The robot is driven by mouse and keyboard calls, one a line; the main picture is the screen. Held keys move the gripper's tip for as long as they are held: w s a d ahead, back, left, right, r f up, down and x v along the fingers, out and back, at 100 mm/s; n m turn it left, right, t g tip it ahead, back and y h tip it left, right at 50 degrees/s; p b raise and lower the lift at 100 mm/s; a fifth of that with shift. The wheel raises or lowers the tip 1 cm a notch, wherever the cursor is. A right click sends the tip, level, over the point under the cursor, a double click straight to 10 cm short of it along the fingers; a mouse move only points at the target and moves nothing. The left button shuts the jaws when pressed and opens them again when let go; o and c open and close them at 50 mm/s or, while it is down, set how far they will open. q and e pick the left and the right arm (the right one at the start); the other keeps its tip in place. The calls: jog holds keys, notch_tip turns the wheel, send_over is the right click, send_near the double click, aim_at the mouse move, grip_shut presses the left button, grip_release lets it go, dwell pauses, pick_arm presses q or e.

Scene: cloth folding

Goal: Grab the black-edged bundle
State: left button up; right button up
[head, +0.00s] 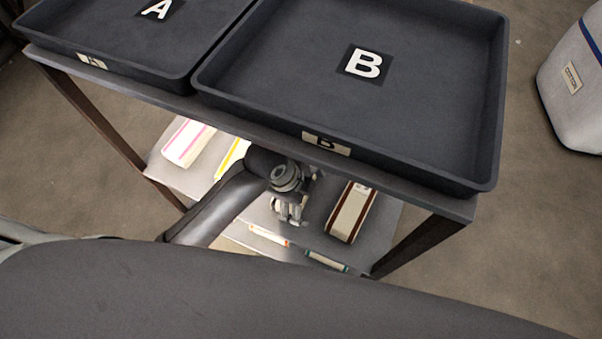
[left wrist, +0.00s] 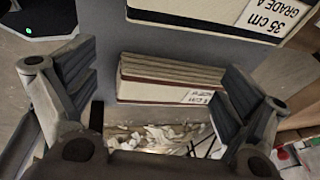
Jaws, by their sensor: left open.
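In the left wrist view, a cream bundle with a black stripe and a "35 cm GRADE A" label (left wrist: 205,12) lies at the top edge, partly cut off. A second folded bundle with a dark reddish-brown edge (left wrist: 165,80) lies between and beyond my open fingers, apart from them. My left gripper (left wrist: 155,105) is open and empty. In the head view the left gripper (head: 290,212) is at the lower shelf, left of a dark-brown-striped bundle (head: 350,212). I cannot tell which wrist-view bundle this is. The right gripper is not in view.
The lower shelf (head: 385,225) also holds pink-striped (head: 188,143), yellow-striped (head: 231,158), orange-marked (head: 268,236) and teal-marked (head: 327,261) bundles. Above it, trays A (head: 110,30) and B (head: 430,100) overhang the shelf. A table leg (head: 420,245) stands at right.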

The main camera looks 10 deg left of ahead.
pick_arm(q)
jog(key=w+a+r+m+y, duration=0.1)
jog(key=w+m, duration=0.2)
jog(key=m, duration=0.3)
jog(key=w+a+m+g+y, duration=0.1)
jog(key=w+m, duration=0.2)
jog(key=m, duration=0.3)
jog(key=w+a+r+m+g+y, duration=0.1)
jog(key=w+m, duration=0.2)
jog(key=m, duration=0.3)
jog(key=shift+w+a+r, duration=0.15)
jog(key=shift+w+r, duration=0.15)
jog(key=shift+w, duration=0.05)
jog(key=shift+f, duration=0.25)
notch_tip(320, 180, down, 10)
jog(key=shift+f+p, duration=0.1)
jog(key=shift+p, duration=0.3)
jog(key=shift+w, duration=0.1)
jog(key=c, duration=1.3)
